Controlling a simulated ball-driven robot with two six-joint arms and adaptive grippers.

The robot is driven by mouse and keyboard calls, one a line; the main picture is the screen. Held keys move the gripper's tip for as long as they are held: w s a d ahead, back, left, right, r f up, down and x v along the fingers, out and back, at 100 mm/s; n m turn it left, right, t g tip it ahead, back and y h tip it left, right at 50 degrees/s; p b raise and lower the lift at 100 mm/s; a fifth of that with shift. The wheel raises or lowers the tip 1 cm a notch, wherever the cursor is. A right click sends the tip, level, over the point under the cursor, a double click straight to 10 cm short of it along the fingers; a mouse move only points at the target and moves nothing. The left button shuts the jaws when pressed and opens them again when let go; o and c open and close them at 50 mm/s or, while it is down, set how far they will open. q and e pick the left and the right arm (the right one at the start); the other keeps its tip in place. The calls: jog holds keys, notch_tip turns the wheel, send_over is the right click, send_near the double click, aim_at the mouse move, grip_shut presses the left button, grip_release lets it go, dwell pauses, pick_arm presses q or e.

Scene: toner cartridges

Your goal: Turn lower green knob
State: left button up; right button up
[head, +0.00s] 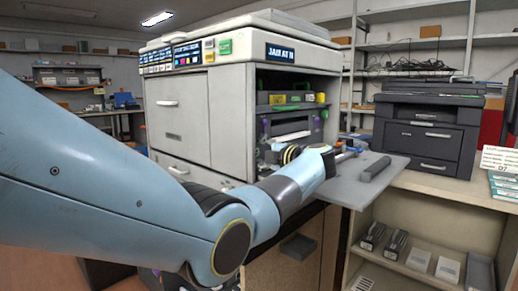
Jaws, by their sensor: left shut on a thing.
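The large printer (229,118) stands in the middle with its right-hand bay open. My left arm comes in from the left, and its wrist bends back toward the open bay. My left gripper (272,151) is at the lower left of the bay, small and dark against it, shut on what appears to be the lower green knob. That knob is hidden by the gripper and wrist. Green parts (278,99) and a yellow part (320,98) show higher in the bay. My right gripper is out of view.
A grey flap (385,186) with a dark bar (376,169) on it juts out right of the bay. A smaller black printer (424,128) stands on the counter at right. Shelves below hold several cartridges and boxes (419,259).

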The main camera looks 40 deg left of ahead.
pick_arm(q)
jog(key=o, duration=0.9)
jog(key=shift+c, duration=0.2)
jog(key=shift+d, duration=0.1)
jog(key=v, duration=1.1)
jog(key=shift+s+d, duration=0.1)
jog(key=shift+d, duration=0.3)
